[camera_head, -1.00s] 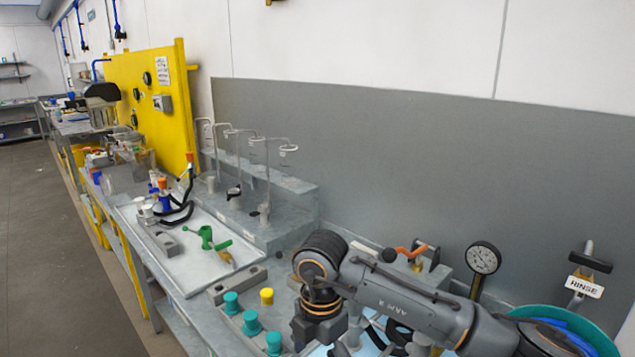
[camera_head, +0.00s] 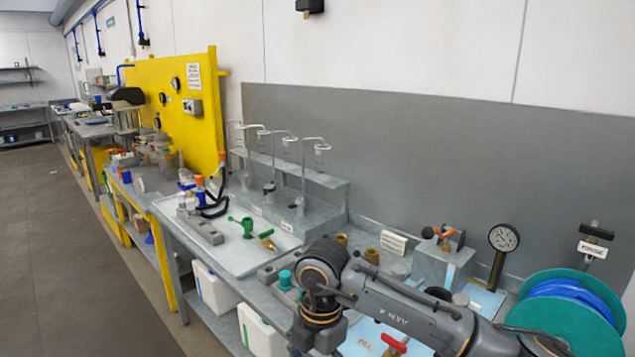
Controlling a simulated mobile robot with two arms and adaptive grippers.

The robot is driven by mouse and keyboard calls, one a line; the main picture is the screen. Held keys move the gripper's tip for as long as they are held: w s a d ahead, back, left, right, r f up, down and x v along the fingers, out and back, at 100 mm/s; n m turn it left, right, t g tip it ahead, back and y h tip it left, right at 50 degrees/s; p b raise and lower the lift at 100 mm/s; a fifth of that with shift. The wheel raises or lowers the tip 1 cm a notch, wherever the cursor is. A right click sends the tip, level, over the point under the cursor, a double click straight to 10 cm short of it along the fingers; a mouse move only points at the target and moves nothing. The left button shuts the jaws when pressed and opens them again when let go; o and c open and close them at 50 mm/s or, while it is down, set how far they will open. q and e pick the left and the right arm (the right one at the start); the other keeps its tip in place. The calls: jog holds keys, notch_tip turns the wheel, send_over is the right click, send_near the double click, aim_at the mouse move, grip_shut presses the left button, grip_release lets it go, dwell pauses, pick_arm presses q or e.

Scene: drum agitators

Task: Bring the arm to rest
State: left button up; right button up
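My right arm (camera_head: 400,308) reaches in from the lower right over the front of the grey bench. Its elbow-like joint is bent, and the end with orange rings (camera_head: 320,308) points down near the bench's front edge. The dark end part (camera_head: 318,332) of this arm is at the bottom of the picture. I cannot make out any fingertips there, nor whether anything is held. My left arm and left gripper are not in view.
A tray (camera_head: 222,260) with green and orange-topped fittings lies left of the arm. A teal reel (camera_head: 560,325) with blue hose, a pressure gauge (camera_head: 504,237) and a red-handled valve (camera_head: 395,343) are close to the arm. White jugs (camera_head: 212,290) stand below. The floor (camera_head: 70,250) at left is clear.

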jog(key=a+f+m+g+y, duration=0.25)
jog(key=a+f+y, duration=0.45)
jog(key=a+y, duration=0.65)
jog(key=w+d+f+m+t+y, duration=0.3)
jog(key=w+d+f+m+t, duration=0.4)
jog(key=f+t, duration=0.25)
jog(key=s+d+f+m+t+h, duration=0.3)
jog(key=d+f+m+h, duration=0.3)
jog(key=f, duration=0.4)
jog(key=s+d+f+m+t+h, duration=0.2)
jog(key=d+f+m+h, duration=0.15)
jog(key=d+f, duration=0.55)
jog(key=s+d+f+m+g+h, duration=0.2)
jog(key=s+d+f+h, duration=0.15)
jog(key=s+f, duration=0.5)
jog(key=s+d+f+m+g+h, duration=0.2)
jog(key=s+d+f, duration=0.3)
jog(key=s+f, duration=0.35)
jog(key=s+d+f+g, duration=0.2)
jog(key=s, duration=0.7)
jog(key=s+d+f+m+g+h, duration=0.1)
jog(key=s+d+f+g, duration=0.1)
jog(key=s, duration=0.7)
jog(key=s+d+f+g+h, duration=0.1)
jog(key=s+d+f+g, duration=0.1)
jog(key=s, duration=0.7)
jog(key=shift+d+f+m+g, duration=0.3)
jog(key=shift+d+f, duration=0.2)
jog(key=shift+f, duration=0.45)
